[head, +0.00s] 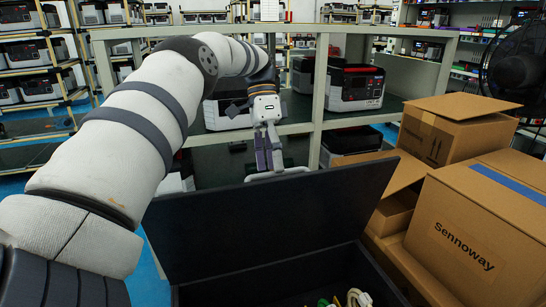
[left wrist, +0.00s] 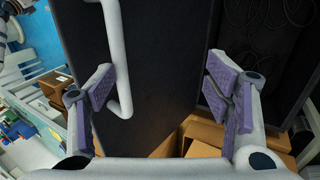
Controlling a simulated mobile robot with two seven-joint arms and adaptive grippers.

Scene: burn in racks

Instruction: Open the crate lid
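The black crate's lid (head: 275,215) stands raised and tilted at the back of the crate (head: 270,285), leaving the inside exposed. In the left wrist view the lid (left wrist: 160,60) is a dark panel with a white bar handle (left wrist: 123,70) on its outer face. The handle (head: 282,174) partly shows behind the lid's top edge in the head view. My left gripper (head: 268,158) is just beyond that edge, by the handle. In the left wrist view its purple-padded fingers (left wrist: 160,90) are wide apart, with handle and lid edge seen between them. My right gripper is out of view.
Cardboard boxes (head: 470,235) crowd the crate's right side. A metal shelf rack (head: 318,100) holding power units stands behind the lid. Coiled cables (head: 358,298) lie inside the crate. A black fan (head: 515,70) stands at the right. Blue floor shows at the left.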

